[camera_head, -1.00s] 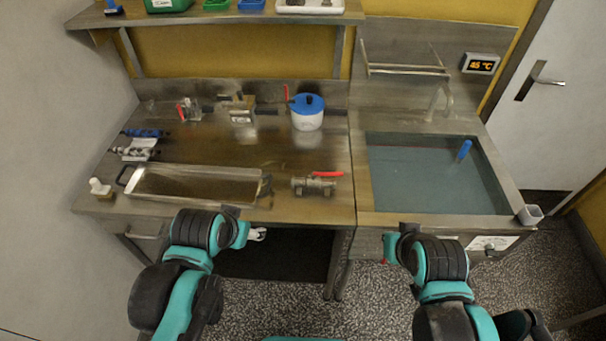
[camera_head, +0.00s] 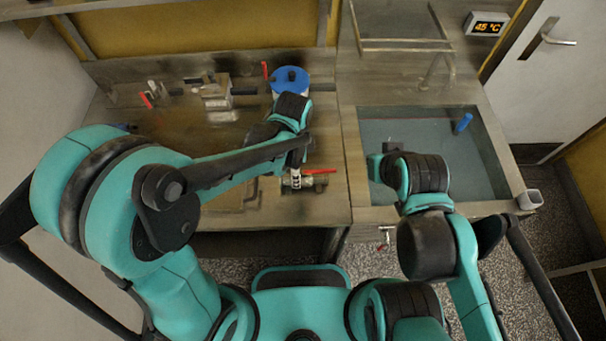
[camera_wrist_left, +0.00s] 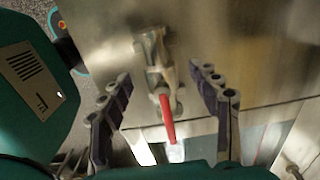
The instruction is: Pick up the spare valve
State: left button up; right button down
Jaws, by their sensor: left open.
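A metal valve with a red lever handle lies near the front edge of the steel counter, and in the head view its red lever (camera_head: 320,171) points right. My left arm partly hides its body there. In the left wrist view the metal valve (camera_wrist_left: 155,48) lies ahead, with its red lever toward me. My left gripper (camera_wrist_left: 160,75) is open, its two fingers apart on either side of the valve's line. I cannot tell exactly how far the fingertips are above it. My right gripper (camera_head: 383,160) is over the sink's front-left area; its fingers are not clear.
A blue-lidded pot (camera_head: 290,78) stands behind the valve. Metal fittings with red levers (camera_head: 147,99) sit at the counter's back. A tray (camera_head: 238,205) is mostly hidden behind my left arm. The water-filled sink (camera_head: 430,135) is to the right.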

pick_arm(q)
jog(key=f, duration=0.1)
jog(key=f+b, duration=0.1)
jog(key=f, duration=0.3)
jog(key=shift+s+d+f+b, duration=0.1)
jog(key=shift+d+f+b, duration=0.15)
jog(key=shift+b, duration=0.15)
grip_shut()
